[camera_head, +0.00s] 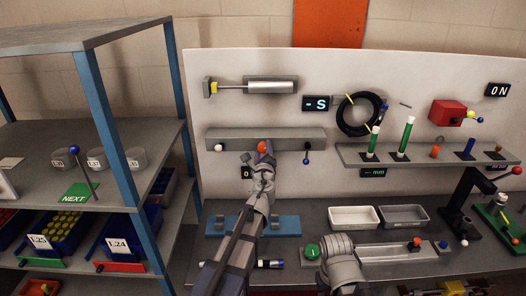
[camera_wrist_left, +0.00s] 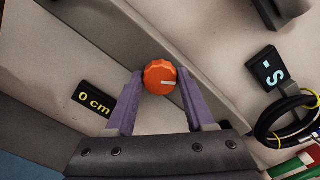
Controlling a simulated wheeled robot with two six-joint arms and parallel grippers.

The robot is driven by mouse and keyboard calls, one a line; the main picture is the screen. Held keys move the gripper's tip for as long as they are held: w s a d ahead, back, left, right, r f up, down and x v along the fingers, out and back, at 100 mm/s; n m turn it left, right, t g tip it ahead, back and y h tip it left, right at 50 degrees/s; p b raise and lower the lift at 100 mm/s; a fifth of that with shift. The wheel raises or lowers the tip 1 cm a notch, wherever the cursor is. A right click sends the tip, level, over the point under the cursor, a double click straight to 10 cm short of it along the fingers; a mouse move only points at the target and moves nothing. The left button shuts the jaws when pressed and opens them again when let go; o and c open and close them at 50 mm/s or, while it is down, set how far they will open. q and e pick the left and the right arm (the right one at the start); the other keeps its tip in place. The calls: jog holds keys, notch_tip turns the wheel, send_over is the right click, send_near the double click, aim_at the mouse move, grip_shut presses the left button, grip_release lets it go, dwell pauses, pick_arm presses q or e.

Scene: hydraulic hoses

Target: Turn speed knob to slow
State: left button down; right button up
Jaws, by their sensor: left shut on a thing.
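An orange round knob (camera_head: 263,147) sits on the grey horizontal bar (camera_head: 225,140) on the back panel. In the left wrist view the knob (camera_wrist_left: 160,77) has a ribbed edge and a short white mark pointing right. My left gripper (camera_wrist_left: 160,88) is shut on the knob, with one purple finger on each side of it. In the head view my left gripper (camera_head: 263,158) reaches up to the bar and partly hides the knob's surroundings. I cannot read any slow marking by the knob. My right arm shows at the bottom, but its gripper does not.
A white ball (camera_head: 218,147) and a small dark lever with a blue end (camera_head: 307,157) are on the same bar. A "- S" display (camera_head: 316,103) is above, and a "0 cm" sign (camera_wrist_left: 94,98) is below. Trays (camera_head: 354,217) and a blue shelf (camera_head: 130,190) stand nearby.

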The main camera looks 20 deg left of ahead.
pick_arm(q)
jog(key=shift+m, duration=0.7)
jog(key=shift+c, duration=1.3)
grip_release()
jog(key=shift+s, duration=0.15)
jog(key=v, duration=0.7)
jog(key=shift+s, duration=0.3)
jog(key=shift+d, duration=0.15)
